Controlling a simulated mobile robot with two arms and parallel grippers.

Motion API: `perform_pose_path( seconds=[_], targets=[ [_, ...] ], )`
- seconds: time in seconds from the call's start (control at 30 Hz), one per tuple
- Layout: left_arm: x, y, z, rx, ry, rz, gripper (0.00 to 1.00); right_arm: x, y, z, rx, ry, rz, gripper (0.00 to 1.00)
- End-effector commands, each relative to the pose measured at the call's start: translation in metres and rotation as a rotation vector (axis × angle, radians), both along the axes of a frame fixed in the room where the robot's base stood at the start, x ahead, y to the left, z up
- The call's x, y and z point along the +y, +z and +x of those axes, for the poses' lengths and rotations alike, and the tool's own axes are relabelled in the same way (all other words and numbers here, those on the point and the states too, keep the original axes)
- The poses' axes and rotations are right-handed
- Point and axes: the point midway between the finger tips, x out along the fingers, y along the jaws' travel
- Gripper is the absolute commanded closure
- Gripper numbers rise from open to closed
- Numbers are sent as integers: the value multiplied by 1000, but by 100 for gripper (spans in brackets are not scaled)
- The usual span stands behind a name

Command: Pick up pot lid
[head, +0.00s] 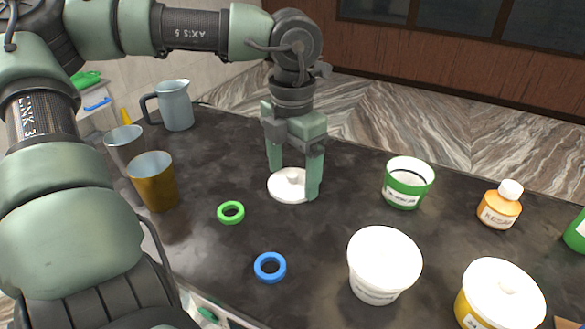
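The pot lid, a round white disc (290,190) with a small raised knob, lies flat on the dark counter near the middle of the head view. My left gripper (294,182) reaches down over it from above. Its two green fingers are apart, one at the lid's left side and one at its right front, with the knob between them. I cannot tell whether the fingertips touch the lid. The right finger hides part of the lid's edge. My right gripper is not in view.
A green ring (231,212) and a blue ring (270,267) lie in front. Metal cups (154,182) and a jug (175,105) stand left. A green-and-white tub (405,184), white tub (383,262), yellow pot (499,296) and orange bottle (500,207) stand right.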

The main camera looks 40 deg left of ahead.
Motion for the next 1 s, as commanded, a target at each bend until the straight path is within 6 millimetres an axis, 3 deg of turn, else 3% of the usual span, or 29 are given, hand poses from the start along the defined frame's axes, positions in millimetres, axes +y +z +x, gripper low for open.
perform_pose_path(
  seconds=[0.37,0.57,0.77,1.0],
  targets=[
    [0,-2,-1,5,0,0,59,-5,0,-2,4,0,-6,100],
    [1,8,0,3,1,3,59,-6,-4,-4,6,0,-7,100],
    [1,39,1,-1,3,3,59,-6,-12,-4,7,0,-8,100],
    [0,105,1,-4,3,4,59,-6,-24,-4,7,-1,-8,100]
  ],
)
